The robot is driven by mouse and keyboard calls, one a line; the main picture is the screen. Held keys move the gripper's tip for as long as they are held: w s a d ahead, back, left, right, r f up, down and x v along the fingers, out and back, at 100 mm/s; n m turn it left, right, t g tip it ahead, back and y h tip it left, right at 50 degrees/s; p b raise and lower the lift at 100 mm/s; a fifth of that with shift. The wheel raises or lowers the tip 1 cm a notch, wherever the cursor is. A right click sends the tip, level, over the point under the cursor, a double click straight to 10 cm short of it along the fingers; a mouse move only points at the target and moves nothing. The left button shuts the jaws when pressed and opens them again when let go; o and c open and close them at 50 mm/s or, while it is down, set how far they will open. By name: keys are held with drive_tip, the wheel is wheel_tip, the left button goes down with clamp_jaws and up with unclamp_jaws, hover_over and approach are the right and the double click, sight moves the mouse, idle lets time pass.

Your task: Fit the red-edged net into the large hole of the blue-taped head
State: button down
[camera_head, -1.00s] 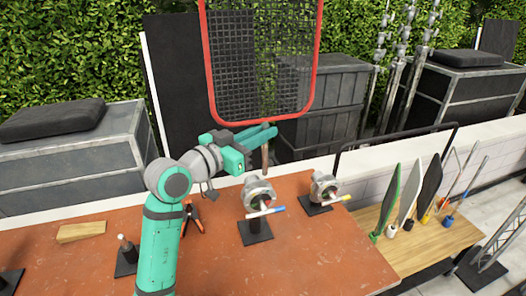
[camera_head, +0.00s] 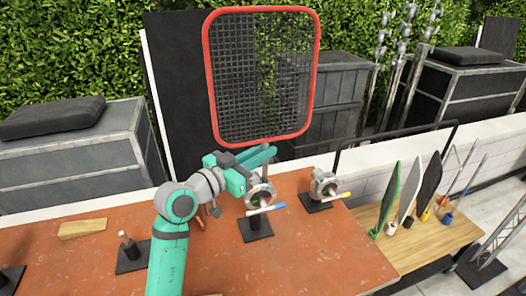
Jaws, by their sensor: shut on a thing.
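My gripper (camera_head: 266,154) is shut on the pin under the red-edged net (camera_head: 208,85). The net stands upright above it, a black mesh in a rounded red frame. The blue-taped head (camera_head: 259,194) is a grey metal clamp on a black stand, with a handle tipped in blue. My gripper is right above and behind this head. The pin's lower end meets the head's top edge in the picture; I cannot tell whether it is in a hole. The large hole is not clearly visible.
A second similar head (camera_head: 324,186) with a yellow-tipped handle stands to the right. A wooden wedge (camera_head: 83,228) and a small black stand (camera_head: 130,252) are at left. Several paddle-like flags stand on a wooden side table (camera_head: 420,242). The orange-brown table's front is clear.

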drive_tip(key=shift+f, duration=1.8)
drive_tip(key=c, duration=1.7)
unclamp_jaws()
drive_tip(key=v, duration=1)
drive_tip(key=shift+s+a, duration=0.2)
drive_tip(key=shift+a, duration=0.05)
drive_tip(key=shift+a, duration=0.15)
